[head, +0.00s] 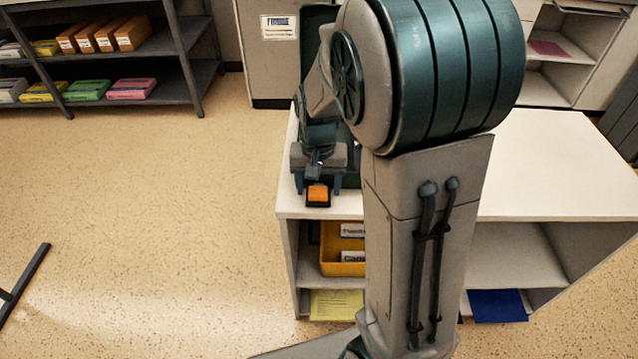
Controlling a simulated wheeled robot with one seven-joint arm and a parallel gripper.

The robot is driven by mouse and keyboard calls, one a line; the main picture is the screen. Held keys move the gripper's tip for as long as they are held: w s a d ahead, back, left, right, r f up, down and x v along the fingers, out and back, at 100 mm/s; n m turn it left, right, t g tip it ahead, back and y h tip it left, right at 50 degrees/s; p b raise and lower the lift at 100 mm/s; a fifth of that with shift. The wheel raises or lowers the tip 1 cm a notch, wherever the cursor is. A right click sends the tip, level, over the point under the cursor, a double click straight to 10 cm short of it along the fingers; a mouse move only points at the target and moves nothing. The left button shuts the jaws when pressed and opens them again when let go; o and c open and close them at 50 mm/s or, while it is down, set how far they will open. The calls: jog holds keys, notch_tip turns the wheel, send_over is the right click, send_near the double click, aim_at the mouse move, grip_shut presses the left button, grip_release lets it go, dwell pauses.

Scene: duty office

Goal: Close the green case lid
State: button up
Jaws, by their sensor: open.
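The green case is mostly hidden behind my arm on the white cabinet. A dark green panel (316,22) stands raised at the back beside my arm; it looks like the case's open lid, though I cannot see its hinge. My gripper (318,184) is open, low over the left end of the cabinet top, in front of that panel. Its two fingers point down and are spread apart. I cannot tell whether they touch anything.
A small orange block on a black base (317,194) sits by the cabinet's (555,165) front left edge, at my gripper. A yellow tray (335,262) is on the shelf below. The cabinet top right of my arm is bare. A dark shelf rack (182,68) stands far left.

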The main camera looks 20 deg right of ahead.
aim_at(318, 191)
grip_shut()
jog(key=shift+f, duration=0.1)
grip_release()
notch_tip(318, 191, up, 14)
jog(key=p, duration=0.2)
jog(key=shift+p, duration=0.35)
jog(key=shift+f, duration=0.15)
